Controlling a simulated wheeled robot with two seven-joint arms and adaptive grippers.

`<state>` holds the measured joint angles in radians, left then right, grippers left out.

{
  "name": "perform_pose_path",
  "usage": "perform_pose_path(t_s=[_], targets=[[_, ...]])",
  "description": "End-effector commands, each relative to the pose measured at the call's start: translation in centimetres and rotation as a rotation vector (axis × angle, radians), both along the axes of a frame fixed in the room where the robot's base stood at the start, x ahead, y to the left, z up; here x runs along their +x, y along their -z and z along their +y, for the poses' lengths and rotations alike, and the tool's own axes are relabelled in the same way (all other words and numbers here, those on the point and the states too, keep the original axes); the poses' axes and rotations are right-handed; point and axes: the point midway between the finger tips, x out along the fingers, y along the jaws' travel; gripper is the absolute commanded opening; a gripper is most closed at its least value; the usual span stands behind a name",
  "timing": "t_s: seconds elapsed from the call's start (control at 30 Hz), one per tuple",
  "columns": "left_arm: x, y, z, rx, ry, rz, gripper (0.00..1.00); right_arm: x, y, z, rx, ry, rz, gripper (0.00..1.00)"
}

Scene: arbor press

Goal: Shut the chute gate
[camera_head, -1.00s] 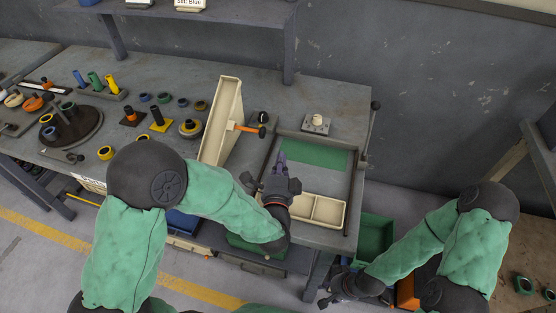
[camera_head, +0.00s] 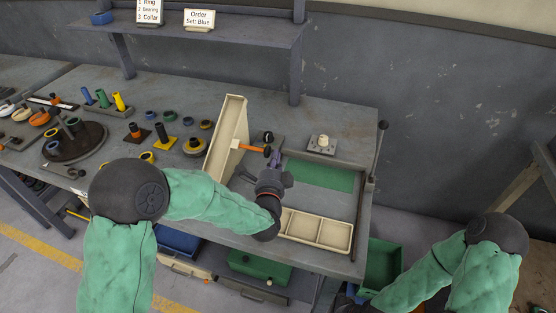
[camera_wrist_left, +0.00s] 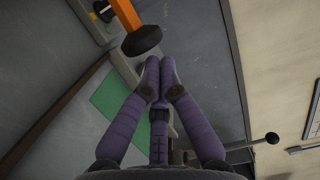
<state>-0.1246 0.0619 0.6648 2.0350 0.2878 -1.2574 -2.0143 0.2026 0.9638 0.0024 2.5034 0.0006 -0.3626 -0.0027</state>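The cream chute (camera_head: 227,140) stands tilted on the bench. An orange lever (camera_head: 250,147) with a black knob sticks out from its right side; I take it as the gate's handle. My left gripper (camera_head: 277,157) is just right of the lever's end, fingertips pointing to the back. In the left wrist view the orange lever (camera_wrist_left: 124,14) and its black knob (camera_wrist_left: 142,40) are just beyond the fingertips (camera_wrist_left: 159,68). The fingertips are together with nothing seen between them. Whether they touch the knob I cannot tell. My right gripper (camera_head: 345,302) is low at the bottom edge, barely visible.
A cream divided tray (camera_head: 316,231) lies at the bench front, with a green mat (camera_head: 318,174) behind it. A small plate with a cream piece (camera_head: 321,144) stands behind the mat. Several coloured parts stand left of the chute. A green bin (camera_head: 382,264) is below, right.

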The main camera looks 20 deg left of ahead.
Motion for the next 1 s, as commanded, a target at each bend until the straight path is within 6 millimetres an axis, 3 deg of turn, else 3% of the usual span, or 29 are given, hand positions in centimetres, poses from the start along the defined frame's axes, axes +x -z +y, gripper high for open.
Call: perform_pose_path(t_s=[0.23,0.6,1.0], targets=[[0.0,0.0,0.7,-0.001,-0.004,0.0,0.0,0.0,0.1,0.0,0.0,0.0,0.0,0.4],[0.2,0.1,6.3,-0.001,-0.005,-0.001,0.0,0.0,0.9,0.0,0.0,0.0,0.0,0.4],[0.2,0.0,6.8,0.0,0.0,0.0,0.0,0.0,0.9,0.0,0.0,0.0,0.0,0.4]])
